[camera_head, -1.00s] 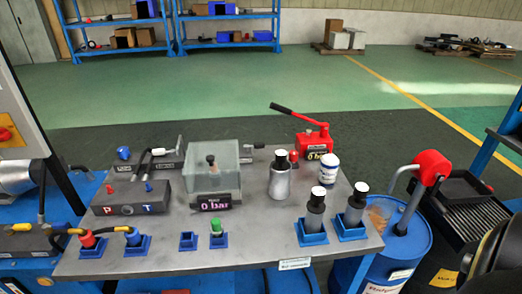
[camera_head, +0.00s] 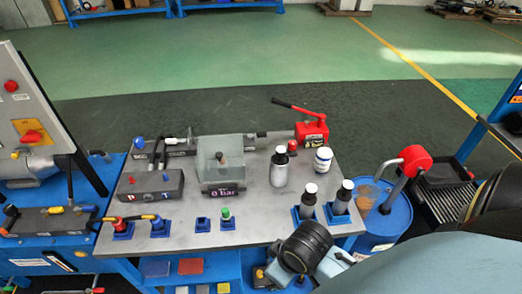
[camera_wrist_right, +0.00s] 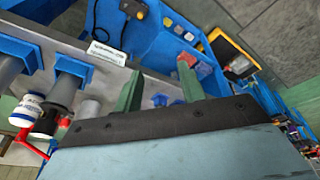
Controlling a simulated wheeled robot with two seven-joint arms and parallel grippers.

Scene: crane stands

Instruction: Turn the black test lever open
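I cannot pick out the black test lever with certainty. A small dark knob (camera_head: 220,156) shows inside the clear box (camera_head: 222,170) above the "0 bar" display on the bench. Dark upright pipes or handles (camera_head: 157,152) stand behind the grey block (camera_head: 150,186); whether one is a lever is unclear. My right gripper (camera_wrist_right: 160,88) shows two green fingers spread apart with nothing between them, near the bench's front edge. In the head view my dark right wrist (camera_head: 306,246) covers part of that edge. My left gripper is not in view.
The bench (camera_head: 255,222) also holds a red hand pump (camera_head: 311,133), a white jar (camera_head: 323,159), and several cylinders in blue holders. A blue drum (camera_head: 385,225) stands right of it. A control panel (camera_head: 22,105) stands left.

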